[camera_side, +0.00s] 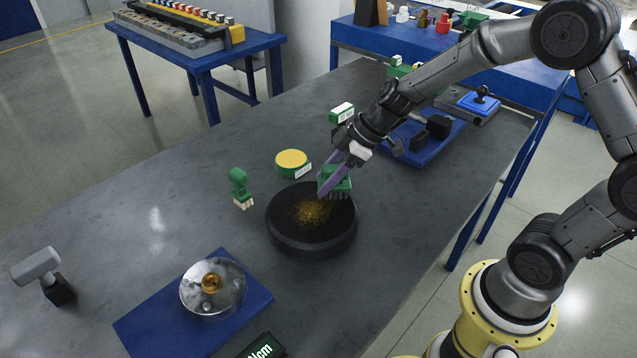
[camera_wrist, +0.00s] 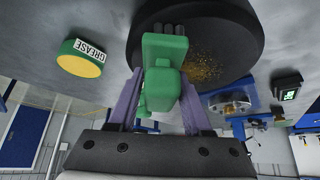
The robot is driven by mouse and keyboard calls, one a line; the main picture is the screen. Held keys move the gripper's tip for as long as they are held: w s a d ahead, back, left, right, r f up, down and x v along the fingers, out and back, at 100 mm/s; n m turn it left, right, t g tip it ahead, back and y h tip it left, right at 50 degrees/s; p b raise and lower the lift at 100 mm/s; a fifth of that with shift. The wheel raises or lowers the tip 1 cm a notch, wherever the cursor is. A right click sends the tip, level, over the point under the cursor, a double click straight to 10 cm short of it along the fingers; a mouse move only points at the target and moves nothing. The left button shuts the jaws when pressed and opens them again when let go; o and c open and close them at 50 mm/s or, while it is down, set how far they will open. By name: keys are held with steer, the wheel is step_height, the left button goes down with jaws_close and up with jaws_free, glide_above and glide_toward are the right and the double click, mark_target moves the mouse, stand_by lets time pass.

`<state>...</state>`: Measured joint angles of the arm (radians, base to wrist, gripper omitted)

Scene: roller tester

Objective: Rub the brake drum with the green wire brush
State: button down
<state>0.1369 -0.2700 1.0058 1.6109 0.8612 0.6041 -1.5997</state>
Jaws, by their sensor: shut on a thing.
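The brake drum (camera_side: 290,240) is a black round disc lying flat on the grey table, with a patch of orange-brown rust on its top. It also shows in the wrist view (camera_wrist: 235,30). My gripper (camera_side: 335,178) is shut on the green wire brush (camera_side: 341,180) at the far right part of the drum's top. The brush also shows between my purple fingers in the wrist view (camera_wrist: 163,70), with its dark bristles toward the drum beside the rust. I cannot tell whether the bristles touch the drum.
A green tin with a yellow top (camera_side: 292,162), labelled GREASE, and a green brush with pale bristles (camera_side: 240,186) stand near the drum. A blue plate (camera_side: 150,325) carries a shiny metal disc (camera_side: 213,288). A blue tray (camera_side: 425,145) lies behind my gripper. The table's left middle is clear.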

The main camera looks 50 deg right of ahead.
steer(key=shift+a, duration=5.55)
steer(key=shift+w+d, duration=0.25)
steer(key=shift+w, duration=0.45)
steer(key=shift+d, duration=5.35)
steer(key=shift+a, duration=5.5)
step_height(320, 180, up, 8)
steer(key=shift+r, duration=0.15)
